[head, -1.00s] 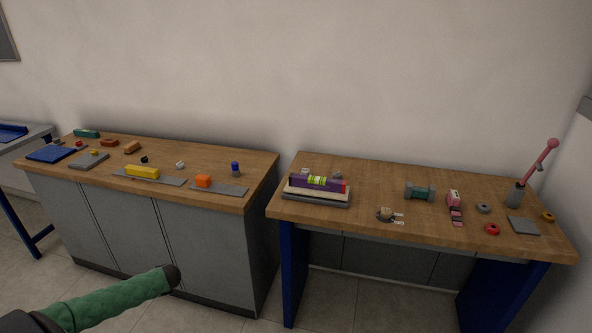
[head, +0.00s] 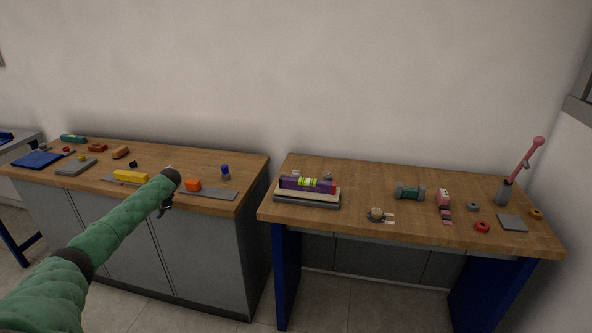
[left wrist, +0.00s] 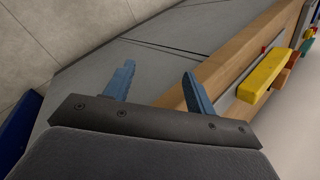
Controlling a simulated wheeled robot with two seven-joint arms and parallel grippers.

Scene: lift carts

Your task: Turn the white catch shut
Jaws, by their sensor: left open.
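A small whitish piece on a dark round base (head: 376,214), with two small white labels beside it, sits near the front edge of the right table; it looks like the white catch. It is too small to tell which way it is turned. My left gripper (head: 165,209) is in front of the left cabinet's front edge, far to the left of the catch. The left wrist view shows its two blue fingers (left wrist: 157,75) apart with nothing between them. The catch does not show in that view. My right gripper is not in view.
The right wooden table (head: 415,235) also bears a purple level (head: 292,183) on stacked plates, a green dumbbell-like piece (head: 410,192) and a pink lever (head: 525,158). A gap separates both tops.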

